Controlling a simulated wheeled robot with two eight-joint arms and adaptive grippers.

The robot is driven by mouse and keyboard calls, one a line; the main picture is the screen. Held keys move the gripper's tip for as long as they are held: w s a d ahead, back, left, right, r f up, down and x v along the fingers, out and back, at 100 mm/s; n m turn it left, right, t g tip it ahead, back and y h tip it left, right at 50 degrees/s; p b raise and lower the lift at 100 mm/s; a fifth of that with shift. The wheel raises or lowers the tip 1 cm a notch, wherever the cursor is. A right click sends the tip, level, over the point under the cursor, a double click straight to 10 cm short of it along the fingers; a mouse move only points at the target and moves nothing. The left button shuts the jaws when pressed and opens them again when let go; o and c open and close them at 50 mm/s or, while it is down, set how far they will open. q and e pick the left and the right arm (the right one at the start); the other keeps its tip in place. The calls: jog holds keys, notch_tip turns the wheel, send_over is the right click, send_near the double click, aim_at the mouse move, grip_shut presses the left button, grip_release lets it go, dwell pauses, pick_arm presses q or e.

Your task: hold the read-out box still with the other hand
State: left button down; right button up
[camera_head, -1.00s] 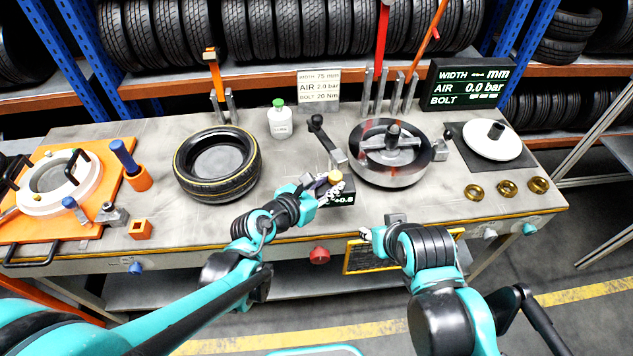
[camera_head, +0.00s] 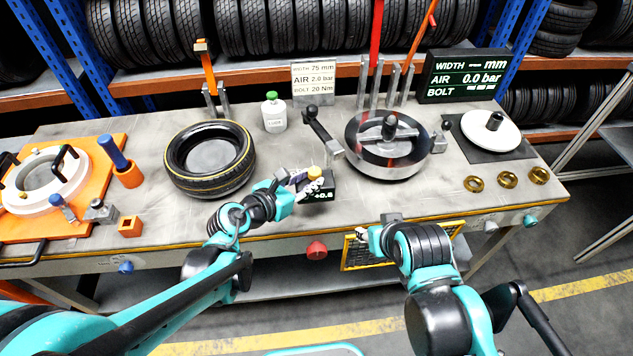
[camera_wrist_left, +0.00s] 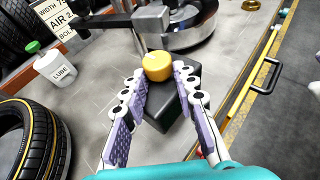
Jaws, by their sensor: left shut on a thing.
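The read-out box (camera_head: 320,194) is a small black box near the bench's front edge, with a lit "+0.6" on its front. A yellow knob (camera_head: 315,172) sits on its top.
A tyre (camera_head: 209,160) lies left of the box, and a round metal fixture (camera_head: 387,158) stands behind it to the right. A lube bottle (camera_head: 273,115) stands at the back. Several brass rings (camera_head: 507,180) lie at the right. A display (camera_head: 465,80) reads air 0.0 bar.

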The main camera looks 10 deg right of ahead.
pick_arm(q)
jog(key=w+a+f+b, duration=0.1)
jog(key=a, duration=0.1)
jog(key=w+a+f+b, duration=0.1)
jog(key=a+f+b, duration=0.1)
jog(key=w+a+f+b, duration=0.1)
jog(key=a+f+b, duration=0.1)
jog(key=shift+w+a+f, duration=0.1)
jog(key=shift+f, duration=0.15)
jog(key=shift+w+a, duration=0.1)
jog(key=shift+a, duration=0.1)
jog(key=shift+f+b, duration=0.2)
jog(key=shift+b, duration=0.1)
jog(key=shift+f+b, duration=0.65)
jog(key=shift+f, duration=0.05)
jog(key=c, duration=1.9)
grip_release()
jog(key=c, duration=0.4)
